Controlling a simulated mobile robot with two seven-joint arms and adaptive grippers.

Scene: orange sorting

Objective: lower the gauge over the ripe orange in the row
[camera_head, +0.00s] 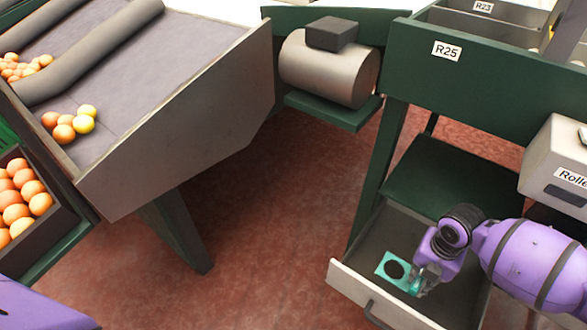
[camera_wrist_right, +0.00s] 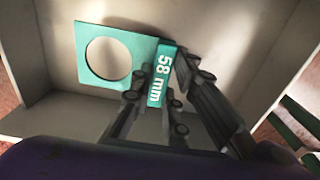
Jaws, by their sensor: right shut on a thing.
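The gauge (camera_head: 391,270) is a flat teal plate with a round hole and a handle marked 58 mm. My right gripper (camera_head: 424,281) is shut on the gauge's handle, inside or just above an open drawer (camera_head: 375,232) at the lower right. In the right wrist view the gauge (camera_wrist_right: 83,73) extends to the left of the gripper (camera_wrist_right: 160,88), over the pale drawer floor. A small group of oranges (camera_head: 64,133) lies on the grey sloped table at the left, two of them yellower. I cannot tell which is the ripe one. My left gripper is not in view.
A crate of oranges (camera_head: 70,222) stands at the left edge. A padded grey roller (camera_head: 90,55) crosses the sloped table. A metal drum (camera_head: 330,68) sits on a green shelf. A green bench (camera_head: 480,85) labelled R25 and a white box (camera_head: 555,150) stand at the right. Red floor lies between.

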